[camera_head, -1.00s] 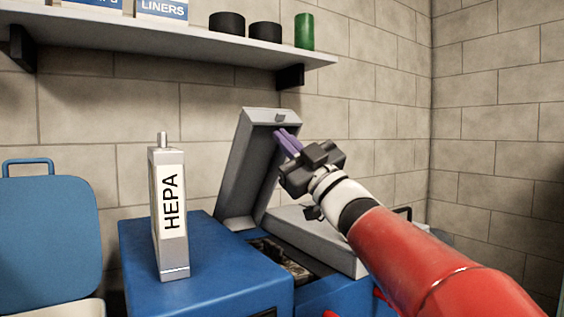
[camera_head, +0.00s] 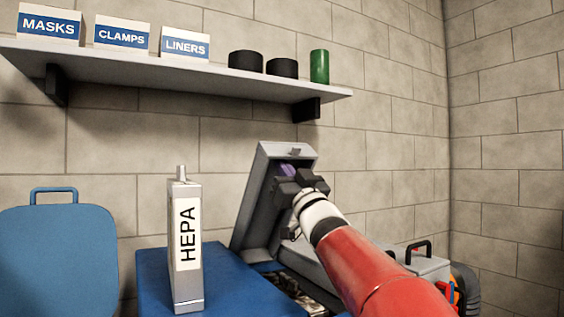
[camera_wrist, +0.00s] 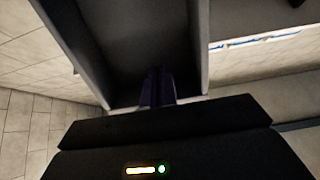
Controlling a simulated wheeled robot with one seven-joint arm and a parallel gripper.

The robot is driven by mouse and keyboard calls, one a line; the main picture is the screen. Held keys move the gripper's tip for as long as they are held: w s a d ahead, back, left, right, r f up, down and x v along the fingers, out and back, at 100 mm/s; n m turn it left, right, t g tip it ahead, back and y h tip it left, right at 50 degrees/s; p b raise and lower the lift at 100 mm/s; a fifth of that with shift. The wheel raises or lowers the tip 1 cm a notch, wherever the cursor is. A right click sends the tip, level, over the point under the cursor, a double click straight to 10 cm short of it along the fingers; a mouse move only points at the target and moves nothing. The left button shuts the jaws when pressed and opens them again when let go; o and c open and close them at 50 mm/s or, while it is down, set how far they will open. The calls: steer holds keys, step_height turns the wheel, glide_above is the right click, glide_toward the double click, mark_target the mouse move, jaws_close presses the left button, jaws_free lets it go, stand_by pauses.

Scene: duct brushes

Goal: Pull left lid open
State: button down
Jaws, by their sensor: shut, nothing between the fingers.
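The left lid (camera_head: 259,205) is a grey, hollow, tray-like lid that stands raised and leans back, its inner side facing my arm. My gripper (camera_head: 287,170) has purple fingers and is shut and empty, at the upper inner side of the lid. In the wrist view the fingers (camera_wrist: 158,88) point into the hollow of the lid (camera_wrist: 130,45), close to its inner face. I cannot tell whether they touch it. The gripper body hides part of the lid's right side. Below the lid, a dark opening (camera_head: 300,290) shows in the blue unit.
A HEPA filter box (camera_head: 187,245) stands upright on the blue top (camera_head: 225,285) left of the lid. A wall shelf (camera_head: 180,75) with boxes and rolls hangs above. A second grey lid with a black handle (camera_head: 420,252) lies at right. A blue panel (camera_head: 60,260) stands at far left.

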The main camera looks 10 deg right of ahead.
steer(key=shift+w+a+r, duration=0.2)
steer(key=shift+w+r, duration=0.25)
steer(key=shift+w, duration=0.1)
steer(key=shift+r+p, duration=0.15)
steer(key=shift+p, duration=0.2)
